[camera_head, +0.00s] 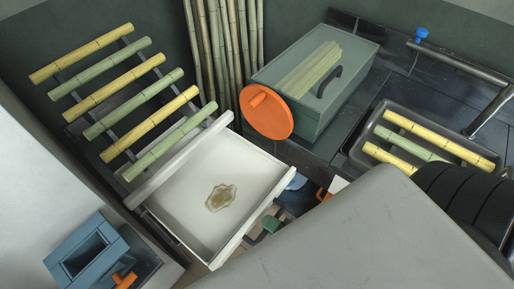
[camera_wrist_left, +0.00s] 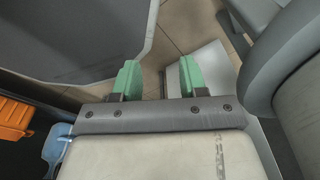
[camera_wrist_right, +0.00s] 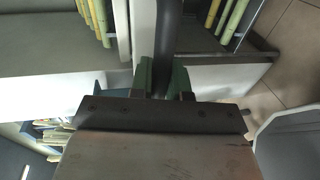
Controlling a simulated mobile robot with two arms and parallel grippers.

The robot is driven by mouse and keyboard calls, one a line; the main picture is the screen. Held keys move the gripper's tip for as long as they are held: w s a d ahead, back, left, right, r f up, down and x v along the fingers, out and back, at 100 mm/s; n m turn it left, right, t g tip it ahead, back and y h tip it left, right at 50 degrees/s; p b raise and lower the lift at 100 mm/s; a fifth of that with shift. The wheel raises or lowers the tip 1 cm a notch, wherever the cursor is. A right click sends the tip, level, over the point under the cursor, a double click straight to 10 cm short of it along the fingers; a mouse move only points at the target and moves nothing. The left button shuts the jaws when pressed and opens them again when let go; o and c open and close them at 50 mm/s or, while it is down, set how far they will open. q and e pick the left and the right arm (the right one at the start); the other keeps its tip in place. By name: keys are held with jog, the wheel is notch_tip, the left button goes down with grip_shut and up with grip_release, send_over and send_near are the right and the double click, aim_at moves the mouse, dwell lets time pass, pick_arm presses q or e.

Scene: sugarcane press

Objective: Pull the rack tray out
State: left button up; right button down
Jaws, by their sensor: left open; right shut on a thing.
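The white rack tray (camera_head: 190,170) extends out from under the cane rack (camera_head: 75,115) in the head view, with a brown stain on its floor. My right gripper (camera_head: 268,226) is at the tray's front edge, partly hidden by my grey arm. In the right wrist view, my right gripper (camera_wrist_right: 163,78) is shut on a dark bar handle (camera_wrist_right: 169,35), beside white panels. My left gripper (camera_wrist_left: 158,82) is open and empty above the floor in the left wrist view. I cannot make it out in the head view.
Yellow and green canes (camera_head: 150,105) lie across the rack. A green box with an orange disc (camera_head: 266,112) stands on the dark counter, beside a tray of canes (camera_head: 480,160). A blue box-shaped device (camera_head: 85,255) stands at lower left. Tiled floor (camera_wrist_left: 185,25) is clear under my left gripper.

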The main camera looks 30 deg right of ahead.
jog(key=shift+s+d, duration=0.15)
jog(key=shift+s, duration=0.25)
pick_arm(q)
jog(key=shift+s, duration=0.8)
pick_arm(e)
jog(key=shift+s, duration=0.15)
jog(key=c, duration=1.1)
grip_release()
pick_arm(q)
jog(key=shift+w+f+b, duration=0.15)
jog(key=shift+f+b, duration=0.55)
jog(key=shift+f, duration=0.05)
pick_arm(e)
jog(key=v, duration=1.1)
